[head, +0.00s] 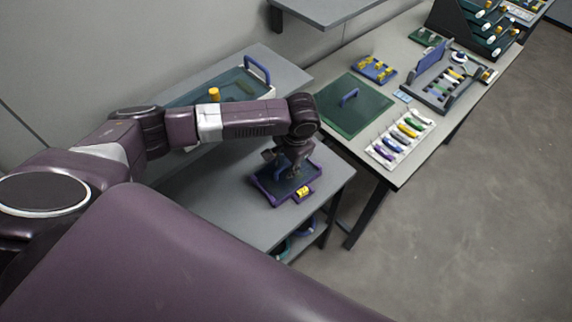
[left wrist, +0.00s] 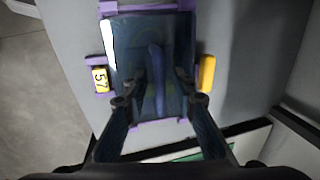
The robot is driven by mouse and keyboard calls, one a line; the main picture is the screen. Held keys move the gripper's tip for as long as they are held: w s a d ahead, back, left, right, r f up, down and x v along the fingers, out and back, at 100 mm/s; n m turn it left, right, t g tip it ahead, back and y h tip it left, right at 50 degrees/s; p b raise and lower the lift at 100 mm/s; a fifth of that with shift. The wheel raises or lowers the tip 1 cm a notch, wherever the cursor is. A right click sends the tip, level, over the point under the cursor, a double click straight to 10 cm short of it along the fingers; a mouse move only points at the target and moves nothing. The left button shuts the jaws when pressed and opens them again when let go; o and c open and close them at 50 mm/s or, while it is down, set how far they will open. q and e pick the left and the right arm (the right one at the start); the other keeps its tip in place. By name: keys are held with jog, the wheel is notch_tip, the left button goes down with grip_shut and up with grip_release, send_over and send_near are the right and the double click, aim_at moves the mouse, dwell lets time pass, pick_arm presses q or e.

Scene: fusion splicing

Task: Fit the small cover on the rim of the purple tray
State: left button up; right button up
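The purple tray (head: 278,203) lies on the grey bench, and its rim also shows in the left wrist view (left wrist: 157,125). The small cover, dark blue and see-through (left wrist: 127,45) with a blue bar handle (left wrist: 157,78), lies over the tray within the purple rim. I cannot tell whether it sits flush. My left gripper (head: 288,172) points down over the cover. In the left wrist view its fingers (left wrist: 160,85) stand on both sides of the handle, apart, with visible gaps. A yellow tag marked 57 (left wrist: 100,79) is on the tray's side. My right gripper is out of view.
A larger tray with a blue handle (head: 257,68) stands behind my left arm. On the side table are a green board with a blue handle (head: 348,97), a white rack of coloured pieces (head: 400,138) and a blue tray (head: 374,69). Bare bench (head: 225,200) lies left of the purple tray.

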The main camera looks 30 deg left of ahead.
pick_arm(q)
jog(key=shift+r, duration=0.1)
jog(key=shift+r, duration=0.25)
notch_tip(320, 180, up, 12)
jog(key=d+b, duration=0.1)
jog(key=d, duration=0.1)
jog(key=shift+s+d+f, duration=0.15)
jog(key=shift+s+f, duration=0.1)
jog(key=shift+s, duration=0.2)
